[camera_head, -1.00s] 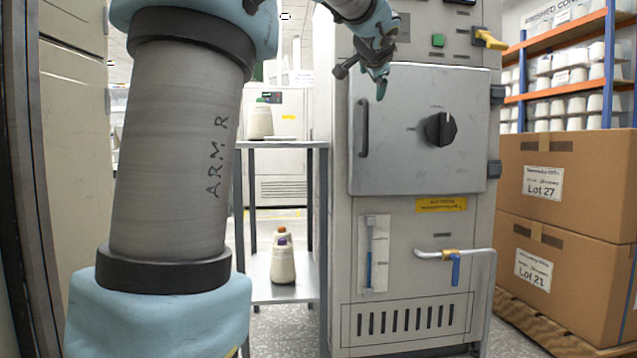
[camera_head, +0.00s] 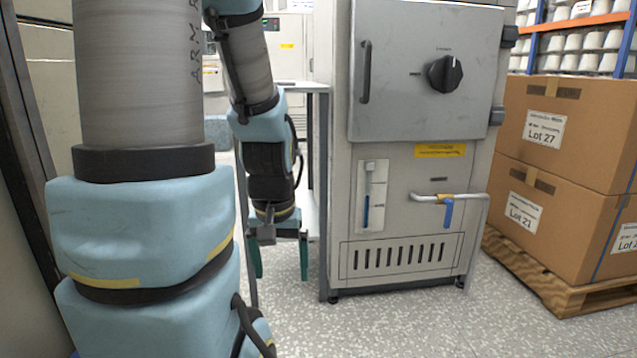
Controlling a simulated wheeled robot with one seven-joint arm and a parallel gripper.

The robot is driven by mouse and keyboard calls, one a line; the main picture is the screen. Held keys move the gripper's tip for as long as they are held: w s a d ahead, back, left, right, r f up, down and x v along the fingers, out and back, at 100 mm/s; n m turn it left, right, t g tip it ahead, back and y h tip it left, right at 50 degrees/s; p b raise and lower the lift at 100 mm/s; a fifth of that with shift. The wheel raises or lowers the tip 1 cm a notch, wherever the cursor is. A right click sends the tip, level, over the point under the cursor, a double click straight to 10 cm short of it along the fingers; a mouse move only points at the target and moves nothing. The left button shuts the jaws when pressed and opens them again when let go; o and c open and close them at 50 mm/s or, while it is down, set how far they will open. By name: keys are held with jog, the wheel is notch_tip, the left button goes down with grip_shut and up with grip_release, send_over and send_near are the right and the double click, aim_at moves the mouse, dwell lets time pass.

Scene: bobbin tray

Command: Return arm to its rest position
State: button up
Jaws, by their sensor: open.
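My arm fills the left of the head view, with its forearm folded down in front of the metal shelf rack (camera_head: 324,180). My gripper (camera_head: 280,262) points straight down, with its two green fingers apart and nothing visible between them. It hangs in front of the rack's lower part, to the left of the grey machine. The arm hides most of the rack and whatever stands on its shelves.
The grey machine (camera_head: 430,70) has a closed door with a black knob (camera_head: 445,73). A bent pipe with a blue-handled valve (camera_head: 447,205) sticks out low on its front. Cartons (camera_head: 560,130) stand on a pallet (camera_head: 545,285) at right. The speckled floor (camera_head: 420,320) in front is clear.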

notch_tip(320, 180, up, 38)
jog(key=p, duration=3.6)
jog(key=shift+w, duration=0.4)
